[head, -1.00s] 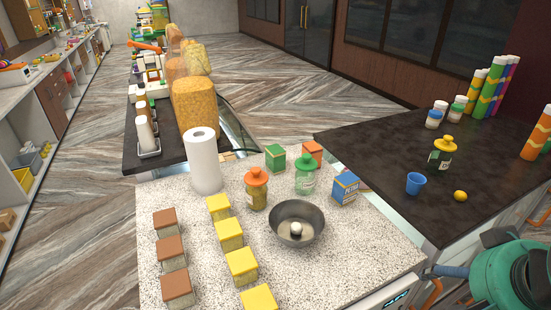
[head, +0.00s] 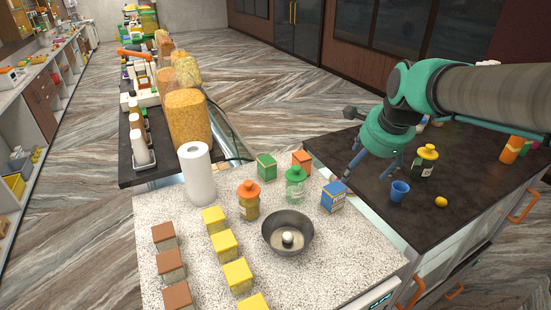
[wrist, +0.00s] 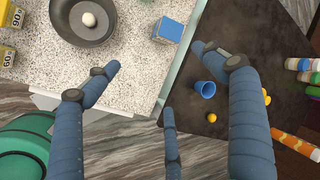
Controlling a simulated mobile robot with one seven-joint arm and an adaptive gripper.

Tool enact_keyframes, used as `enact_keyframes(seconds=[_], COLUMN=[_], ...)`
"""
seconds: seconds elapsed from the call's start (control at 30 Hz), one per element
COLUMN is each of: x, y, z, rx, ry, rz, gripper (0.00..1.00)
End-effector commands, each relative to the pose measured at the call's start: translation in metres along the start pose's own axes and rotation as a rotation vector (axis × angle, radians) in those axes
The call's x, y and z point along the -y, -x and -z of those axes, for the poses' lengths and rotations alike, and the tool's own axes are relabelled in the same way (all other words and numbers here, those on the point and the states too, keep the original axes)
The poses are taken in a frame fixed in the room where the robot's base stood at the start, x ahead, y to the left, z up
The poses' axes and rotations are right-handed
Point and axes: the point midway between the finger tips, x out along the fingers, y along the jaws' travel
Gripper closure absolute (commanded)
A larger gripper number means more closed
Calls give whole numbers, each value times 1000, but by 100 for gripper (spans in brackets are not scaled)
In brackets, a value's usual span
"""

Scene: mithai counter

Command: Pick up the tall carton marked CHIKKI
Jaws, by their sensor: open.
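My gripper (head: 370,168) is open and empty, above the gap between the speckled counter and the dark counter, close to the blue box. In the wrist view, my gripper (wrist: 152,68) has its fingers spread, and the blue box (wrist: 168,30) lies beyond the fingertips.
A steel bowl (head: 272,238) holding a white ball, an orange-lidded jar (head: 248,203) and a green-lidded jar (head: 296,190) stand near the boxes. A paper roll (head: 197,176) stands behind. A blue cup (head: 399,191) and a yellow ball (head: 441,202) are on the dark counter.

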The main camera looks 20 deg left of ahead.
Motion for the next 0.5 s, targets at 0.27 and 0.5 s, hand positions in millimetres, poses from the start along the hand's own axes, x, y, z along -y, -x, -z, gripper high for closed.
enact_keyframes(seconds=[0.27, 0.5], x=[78, 133], y=[-45, -92], z=[-42, -87], rx=[43, 70], ry=[-294, -550], rz=[-26, -56], gripper=[17, 17])
